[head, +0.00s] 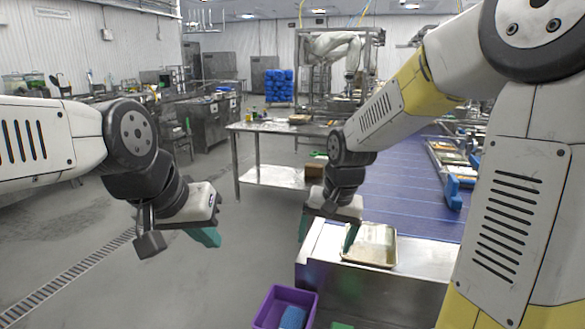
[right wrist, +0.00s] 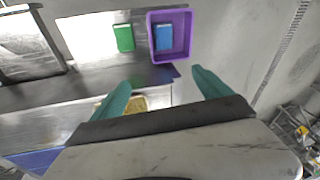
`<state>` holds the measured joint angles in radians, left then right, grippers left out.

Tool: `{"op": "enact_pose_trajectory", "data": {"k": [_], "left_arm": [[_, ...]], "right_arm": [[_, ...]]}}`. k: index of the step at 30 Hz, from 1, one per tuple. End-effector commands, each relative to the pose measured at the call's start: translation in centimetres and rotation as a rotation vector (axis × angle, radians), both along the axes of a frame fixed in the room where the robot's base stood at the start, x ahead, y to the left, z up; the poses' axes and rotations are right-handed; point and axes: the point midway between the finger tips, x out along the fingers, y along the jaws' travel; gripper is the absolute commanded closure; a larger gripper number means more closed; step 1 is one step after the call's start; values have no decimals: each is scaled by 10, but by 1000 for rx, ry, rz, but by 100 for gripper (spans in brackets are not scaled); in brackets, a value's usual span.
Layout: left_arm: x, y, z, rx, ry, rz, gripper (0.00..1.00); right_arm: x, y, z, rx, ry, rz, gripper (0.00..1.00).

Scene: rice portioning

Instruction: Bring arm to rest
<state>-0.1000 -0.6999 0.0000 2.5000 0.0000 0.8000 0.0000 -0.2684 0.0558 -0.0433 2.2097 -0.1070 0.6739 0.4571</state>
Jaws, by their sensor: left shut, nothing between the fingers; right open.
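My left gripper (head: 206,238) hangs in the air at the left of the head view, over open floor, with its teal fingers together and nothing held. My right gripper (head: 327,232) is above the near left end of the steel counter (head: 325,265), beside a shallow metal tray (head: 370,262). In the right wrist view its two teal fingers (right wrist: 161,92) are spread wide apart, with nothing between them. A yellowish patch shows past the left finger, partly hidden by the gripper body; I cannot tell what it is.
A purple bin (head: 302,293) holding a blue item (head: 293,318) sits at the bottom; both show in the right wrist view (right wrist: 187,35). A green item (right wrist: 124,38) lies beside it. A blue conveyor (head: 400,185) runs behind the counter. A steel table (head: 275,128) stands farther back.

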Motion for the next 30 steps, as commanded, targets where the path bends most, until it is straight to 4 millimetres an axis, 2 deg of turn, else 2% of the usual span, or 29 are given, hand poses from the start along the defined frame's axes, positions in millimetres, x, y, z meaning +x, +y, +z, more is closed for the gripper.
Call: {"op": "enact_pose_trajectory", "data": {"k": [1, 6, 10, 15, 21, 30], "left_arm": [[0, 0, 0, 0, 0, 0, 100], [0, 0, 0, 0, 0, 0, 100], [0, 0, 0, 0, 0, 0, 100], [0, 0, 0, 0, 0, 0, 100], [0, 0, 0, 0, 0, 0, 100], [0, 0, 0, 0, 0, 0, 100]], "right_arm": [[-12, -10, 20, 9, -41, 13, 12], [-56, -36, 64, 19, -149, 72, 12], [-92, -51, 88, 13, -234, 119, 12], [-128, -63, 103, -5, -320, 165, 12], [-146, -67, 106, -20, -359, 193, 12], [-147, -67, 107, -21, -361, 195, 12]]}}
